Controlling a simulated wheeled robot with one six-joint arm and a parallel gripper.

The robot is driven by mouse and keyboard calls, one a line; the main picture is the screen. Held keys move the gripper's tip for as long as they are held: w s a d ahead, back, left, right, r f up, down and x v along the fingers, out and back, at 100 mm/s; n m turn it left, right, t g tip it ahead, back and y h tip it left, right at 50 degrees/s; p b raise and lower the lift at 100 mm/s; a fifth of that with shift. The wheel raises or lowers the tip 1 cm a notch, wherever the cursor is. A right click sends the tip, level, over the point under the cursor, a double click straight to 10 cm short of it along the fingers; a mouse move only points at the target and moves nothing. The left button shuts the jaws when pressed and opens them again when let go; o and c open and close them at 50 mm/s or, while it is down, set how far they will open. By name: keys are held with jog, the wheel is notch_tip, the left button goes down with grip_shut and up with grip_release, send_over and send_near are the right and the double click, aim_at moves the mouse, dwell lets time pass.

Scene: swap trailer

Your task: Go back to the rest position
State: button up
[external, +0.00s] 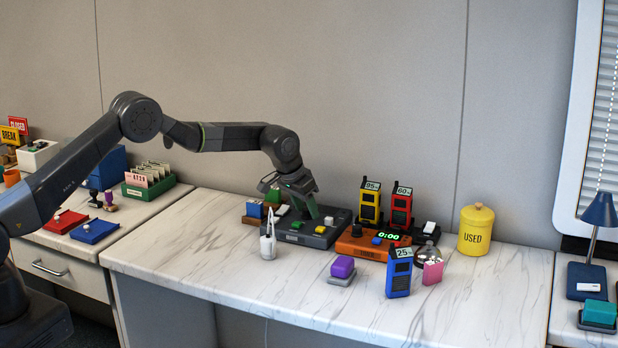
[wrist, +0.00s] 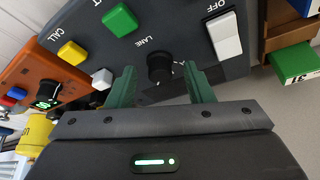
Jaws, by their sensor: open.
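My gripper (external: 311,210) reaches down over the dark grey control box (external: 302,237) on the marble-topped counter. In the wrist view my gripper (wrist: 164,82) is open, with its two green fingers on either side of a black knob (wrist: 160,67) marked LANE. I cannot tell whether the fingers touch the knob. The box also carries a green button (wrist: 119,20), a yellow button (wrist: 72,53) marked CALL and a white OFF switch (wrist: 226,36).
An orange timer (external: 372,248) reading 0:00 sits right of the box. Yellow (external: 369,205), red (external: 401,209) and blue (external: 398,275) radios stand near it. A yellow USED canister (external: 475,230) is further right. The front counter is mostly clear.

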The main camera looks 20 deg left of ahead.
jog(key=n+y+p, duration=0.1)
jog(key=n, duration=0.1)
jog(key=n+y+p, duration=0.1)
jog(key=n+p, duration=0.1)
jog(key=n, duration=0.1)
jog(key=shift+s+d+r, duration=0.1)
jog(key=shift+d+r, duration=0.05)
jog(key=b+v, duration=0.2)
jog(key=v, duration=1.1)
jog(key=shift+s, duration=0.4)
jog(key=shift+o, duration=0.4)
jog(key=shift+r, duration=0.1)
